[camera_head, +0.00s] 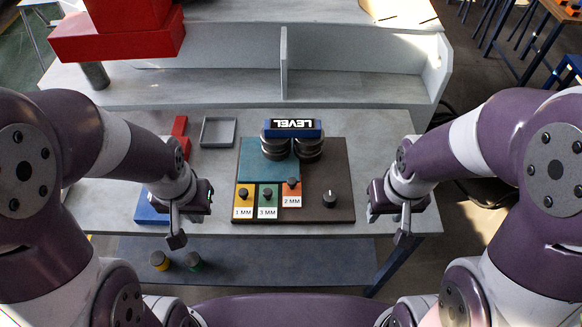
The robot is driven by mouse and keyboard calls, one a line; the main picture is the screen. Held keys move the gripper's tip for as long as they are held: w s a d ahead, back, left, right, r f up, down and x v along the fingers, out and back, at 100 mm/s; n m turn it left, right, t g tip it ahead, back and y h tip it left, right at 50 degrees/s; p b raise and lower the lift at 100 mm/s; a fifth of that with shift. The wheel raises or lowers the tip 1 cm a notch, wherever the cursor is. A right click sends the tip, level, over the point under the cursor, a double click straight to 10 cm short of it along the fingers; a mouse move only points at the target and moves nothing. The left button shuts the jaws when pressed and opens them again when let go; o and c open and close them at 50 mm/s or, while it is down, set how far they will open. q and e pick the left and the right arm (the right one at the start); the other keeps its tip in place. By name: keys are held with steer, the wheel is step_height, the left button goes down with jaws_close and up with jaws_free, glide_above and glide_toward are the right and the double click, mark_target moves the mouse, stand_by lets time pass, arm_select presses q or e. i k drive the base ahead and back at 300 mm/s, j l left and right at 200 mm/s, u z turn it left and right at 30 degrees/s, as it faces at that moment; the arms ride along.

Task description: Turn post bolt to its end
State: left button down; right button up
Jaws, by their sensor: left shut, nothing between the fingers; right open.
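A dark base board (340,160) lies on the grey table. A black knob-like bolt (330,198) with a light mark stands at its right front; I cannot tell for sure that it is the post bolt. My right gripper (403,238) is open and empty, right of the board near the table's front edge.
Yellow, green and orange plates (267,205) with small black knobs and 1 MM, 3 MM and 2 MM labels sit at the board's left front. A grey tray (203,133), red blocks (180,126) and a blue piece (150,209) lie left. A shelf (350,83) bounds the back.

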mark_target(329, 199)
steer(key=l+u, duration=0.2)
steer(key=u, duration=0.15)
steer(key=i+l+u, duration=0.1)
steer(key=u, duration=0.25)
steer(key=l+u, duration=0.35)
